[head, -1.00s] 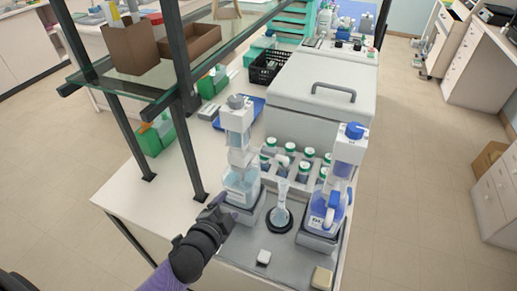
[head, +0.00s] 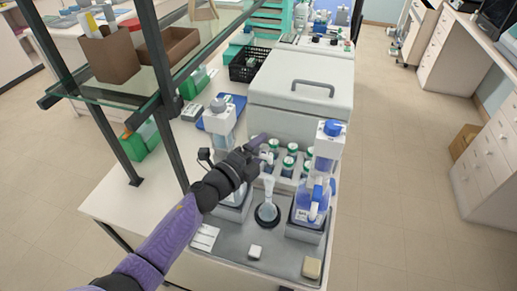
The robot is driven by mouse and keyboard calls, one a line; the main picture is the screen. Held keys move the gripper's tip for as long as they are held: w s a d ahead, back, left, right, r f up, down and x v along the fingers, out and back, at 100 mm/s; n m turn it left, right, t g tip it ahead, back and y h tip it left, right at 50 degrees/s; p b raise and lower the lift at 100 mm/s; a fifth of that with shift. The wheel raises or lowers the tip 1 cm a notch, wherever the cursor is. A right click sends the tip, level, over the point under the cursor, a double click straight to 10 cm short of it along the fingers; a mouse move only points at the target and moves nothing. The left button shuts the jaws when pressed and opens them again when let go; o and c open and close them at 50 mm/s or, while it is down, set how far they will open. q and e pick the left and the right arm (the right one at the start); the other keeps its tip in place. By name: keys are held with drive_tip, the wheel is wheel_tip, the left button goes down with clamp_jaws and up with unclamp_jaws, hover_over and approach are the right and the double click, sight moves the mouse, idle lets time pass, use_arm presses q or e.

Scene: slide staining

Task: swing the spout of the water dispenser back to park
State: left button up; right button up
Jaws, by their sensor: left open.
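Two bottle-top dispensers stand on the grey tray (head: 281,250). The left dispenser (head: 219,122) has a grey cap, and my left arm covers much of its lower part. The right dispenser (head: 328,145) has a blue cap and blue parts; its label is too small to read surely, so I cannot tell which one holds water. My left gripper (head: 266,157) reaches across the left dispenser, at the height of its upper part, with its tips over the green-capped bottles. It is open. I cannot tell whether it touches a spout. My right gripper is out of view.
A clear flask (head: 268,190) stands on a round black base between the dispensers. Several green-capped bottles (head: 292,149) stand behind it. A large white box (head: 299,92) is at the back. A shelf post (head: 169,140) rises left of my arm.

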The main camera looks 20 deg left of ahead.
use_arm(q)
drive_tip(key=shift+c, duration=0.3)
clamp_jaws()
idle(1.1)
